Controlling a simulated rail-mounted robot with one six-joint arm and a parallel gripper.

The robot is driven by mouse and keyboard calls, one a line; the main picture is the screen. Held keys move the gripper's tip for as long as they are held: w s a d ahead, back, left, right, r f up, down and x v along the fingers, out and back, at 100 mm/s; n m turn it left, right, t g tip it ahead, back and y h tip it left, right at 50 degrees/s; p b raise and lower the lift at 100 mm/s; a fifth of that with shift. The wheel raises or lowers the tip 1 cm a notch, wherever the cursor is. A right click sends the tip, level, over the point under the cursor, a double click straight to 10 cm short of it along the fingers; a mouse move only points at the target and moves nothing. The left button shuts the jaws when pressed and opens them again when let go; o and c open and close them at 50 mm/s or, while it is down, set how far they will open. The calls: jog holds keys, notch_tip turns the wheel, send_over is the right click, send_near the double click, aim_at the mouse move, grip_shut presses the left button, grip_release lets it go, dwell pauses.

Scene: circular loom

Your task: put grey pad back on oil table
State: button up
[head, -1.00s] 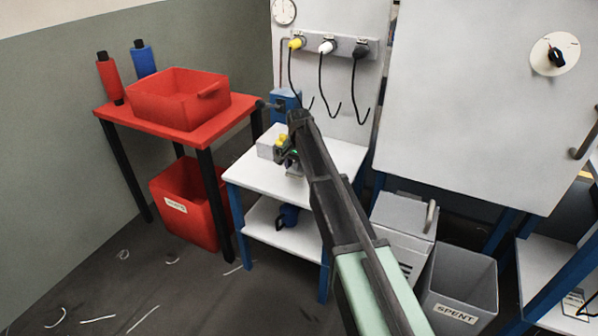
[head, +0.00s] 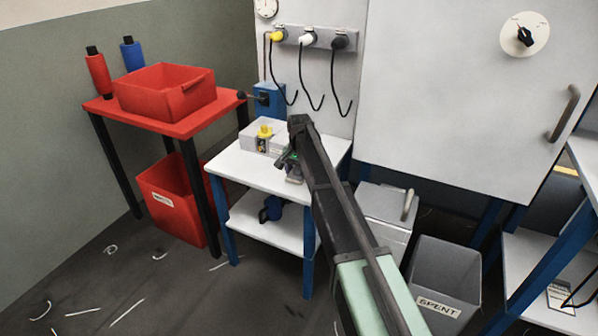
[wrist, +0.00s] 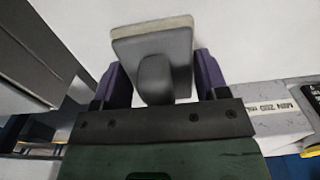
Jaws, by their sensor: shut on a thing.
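The grey pad (wrist: 135,42), dark grey with a paler far edge and a rounded grip, sits between the two purple fingers of my gripper (wrist: 160,80) in the wrist view. My gripper is shut on it. In the head view my gripper (head: 288,162) is over the right part of a white table top (head: 235,172) with blue legs, which looks like the oil table. My arm hides part of that top, and the pad is hard to make out there. I cannot tell whether the pad touches the surface.
A grey box with a yellow knob (head: 264,134) stands on the table, left of my gripper; its marked side shows in the wrist view (wrist: 275,110). A blue unit (head: 270,101) is behind it. A red table (head: 185,124) with a red tray is at left. Hooked cables hang behind.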

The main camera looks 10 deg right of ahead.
jog(key=shift+f+b, duration=0.5)
jog(key=o, duration=1)
jog(key=shift+o, duration=0.2)
notch_tip(320, 180, up, 11)
jog(key=p, duration=1.1)
jog(key=shift+r, duration=0.1)
jog(key=shift+f, duration=0.2)
